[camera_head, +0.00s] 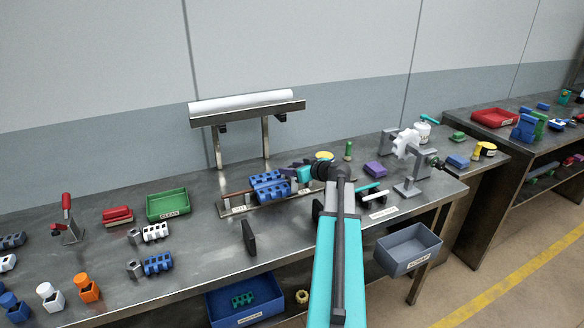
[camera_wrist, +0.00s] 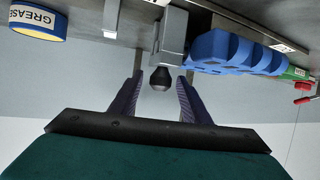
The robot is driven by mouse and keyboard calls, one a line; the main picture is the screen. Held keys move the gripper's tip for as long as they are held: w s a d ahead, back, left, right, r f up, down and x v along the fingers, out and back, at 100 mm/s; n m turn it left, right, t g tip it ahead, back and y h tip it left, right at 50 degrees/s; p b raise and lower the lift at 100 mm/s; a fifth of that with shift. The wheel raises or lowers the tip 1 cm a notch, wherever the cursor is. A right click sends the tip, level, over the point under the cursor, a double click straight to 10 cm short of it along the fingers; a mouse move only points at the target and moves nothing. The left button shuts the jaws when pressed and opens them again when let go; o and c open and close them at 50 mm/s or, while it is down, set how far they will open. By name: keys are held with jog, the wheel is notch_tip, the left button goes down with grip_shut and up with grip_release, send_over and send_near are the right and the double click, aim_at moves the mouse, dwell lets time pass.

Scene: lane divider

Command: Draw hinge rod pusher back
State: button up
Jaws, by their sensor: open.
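A black knob (camera_wrist: 160,77) on a grey block (camera_wrist: 173,38) shows in the wrist view; it looks like the handle of the hinge rod pusher. My gripper (camera_wrist: 161,90) is open, with one purple finger on either side of the knob; contact cannot be told. The blue hinge (camera_wrist: 235,52) lies right of the block. In the head view the blue hinge (camera_head: 270,185) sits on a metal fixture plate (camera_head: 240,208), with a copper-coloured rod (camera_head: 236,194) at its left. My gripper (camera_head: 294,167) is at its right end, and my arm hides the pusher there.
A yellow-lidded grease tin (camera_wrist: 38,20) stands near my gripper. A lamp on posts (camera_head: 247,108) rises behind the fixture. A green tray (camera_head: 168,204) is at left, and a grey bin (camera_head: 408,249) hangs at the front right.

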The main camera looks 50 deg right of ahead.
jog(key=shift+w+f, duration=0.1)
jog(key=shift+w, duration=0.1)
jog(key=shift+c, duration=0.4)
grip_shut()
jog(key=shift+d+b, duration=0.1)
jog(key=shift+b, duration=0.2)
